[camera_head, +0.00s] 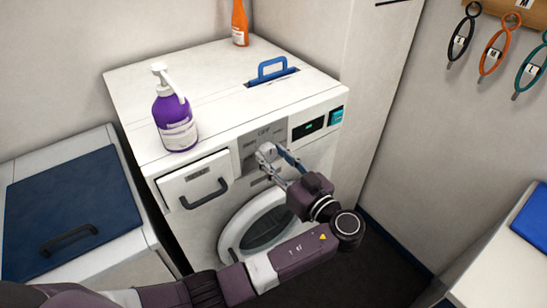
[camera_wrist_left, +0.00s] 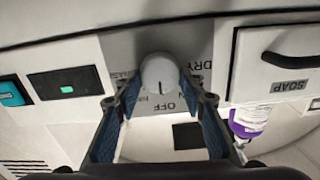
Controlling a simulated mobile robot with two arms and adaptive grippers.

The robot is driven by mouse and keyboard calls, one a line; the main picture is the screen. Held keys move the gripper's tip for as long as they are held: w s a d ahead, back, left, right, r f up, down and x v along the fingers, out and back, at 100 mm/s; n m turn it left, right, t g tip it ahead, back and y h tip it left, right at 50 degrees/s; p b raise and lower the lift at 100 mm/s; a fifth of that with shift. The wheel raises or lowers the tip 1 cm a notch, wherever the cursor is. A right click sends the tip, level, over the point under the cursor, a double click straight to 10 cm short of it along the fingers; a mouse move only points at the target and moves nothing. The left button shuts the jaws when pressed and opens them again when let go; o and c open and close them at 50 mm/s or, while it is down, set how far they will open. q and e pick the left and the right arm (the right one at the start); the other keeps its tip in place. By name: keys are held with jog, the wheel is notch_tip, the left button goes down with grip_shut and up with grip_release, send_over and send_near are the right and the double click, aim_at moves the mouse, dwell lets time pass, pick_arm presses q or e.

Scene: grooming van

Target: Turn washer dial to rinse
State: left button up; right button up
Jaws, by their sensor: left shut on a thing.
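The washer (camera_head: 215,85) stands against the wall with a grey dial plate on its front. The pale round dial (camera_wrist_left: 158,72) sits between my left gripper's fingertips in the left wrist view. A short dark mark on it appears to point towards the printed OFF; DRY and other, partly covered words surround it. My left gripper (camera_head: 267,155) is shut on the dial, reaching it from the lower right in the head view. The fingers and wrist hide part of the plate in the head view. My right gripper is not in view.
The soap drawer (camera_head: 196,183) is left of the dial, a small display (camera_head: 308,128) right of it. The round door (camera_head: 262,230) is below. A purple pump bottle (camera_head: 174,118), an orange bottle (camera_head: 240,22) and a blue handle (camera_head: 272,68) are on top.

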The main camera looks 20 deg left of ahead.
pick_arm(q)
jog(key=m, duration=0.3)
jog(key=shift+w+m+b, duration=0.1)
jog(key=shift+m+b, duration=0.2)
jog(key=shift+b, duration=0.05)
jog(key=m, duration=0.4)
jog(key=shift+w+m, duration=0.1)
jog(key=shift+m, duration=0.2)
jog(key=o, duration=1.1)
jog(key=shift+o, duration=0.2)
notch_tip(320, 180, up, 10)
jog(key=shift+f, duration=0.1)
